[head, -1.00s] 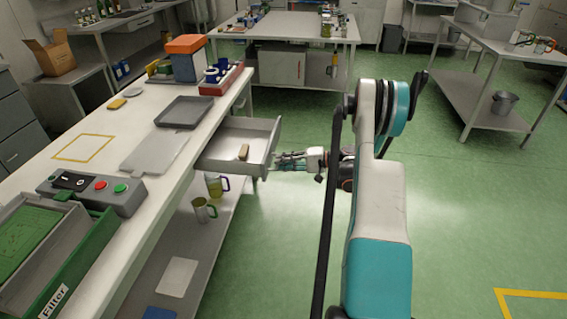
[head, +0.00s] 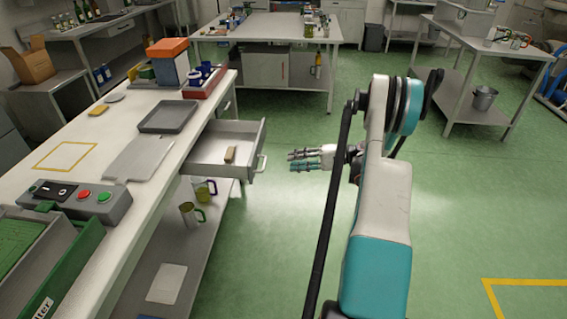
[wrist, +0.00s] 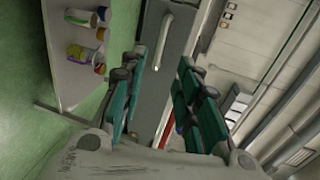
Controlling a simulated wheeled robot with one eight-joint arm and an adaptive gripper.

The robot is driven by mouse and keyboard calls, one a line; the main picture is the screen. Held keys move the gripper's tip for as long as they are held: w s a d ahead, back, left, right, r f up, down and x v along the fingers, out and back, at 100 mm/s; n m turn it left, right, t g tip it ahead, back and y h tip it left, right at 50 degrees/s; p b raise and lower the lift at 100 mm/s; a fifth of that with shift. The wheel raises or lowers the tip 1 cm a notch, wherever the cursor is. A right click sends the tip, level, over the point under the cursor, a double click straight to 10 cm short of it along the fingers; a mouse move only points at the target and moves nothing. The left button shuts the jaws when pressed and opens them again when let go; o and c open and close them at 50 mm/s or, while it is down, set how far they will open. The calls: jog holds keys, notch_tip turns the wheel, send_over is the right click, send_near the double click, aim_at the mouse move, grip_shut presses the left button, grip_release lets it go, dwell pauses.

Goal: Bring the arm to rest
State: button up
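My arm reaches forward at the right of the workbench in the head view. My gripper (head: 292,161) is off the bench side, pointing left, just right of the open drawer and apart from it. In the wrist view my gripper (wrist: 160,75) shows its teal fingers spread with nothing held between them. The grey drawer (head: 258,146) stands pulled out from the bench and holds a small tan block (head: 230,154). Its handle (head: 262,163) is free of my fingers. The drawer front with its pale handle (wrist: 163,42) also shows in the wrist view, beyond the fingertips.
The long bench (head: 100,134) runs along the left, with a grey tray (head: 168,117) and a button box (head: 82,201) on it. Mugs (head: 204,190) stand on its lower shelf. A further table (head: 267,32) is behind. Open green floor lies to the right.

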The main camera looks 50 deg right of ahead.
jog(key=shift+v, duration=0.95)
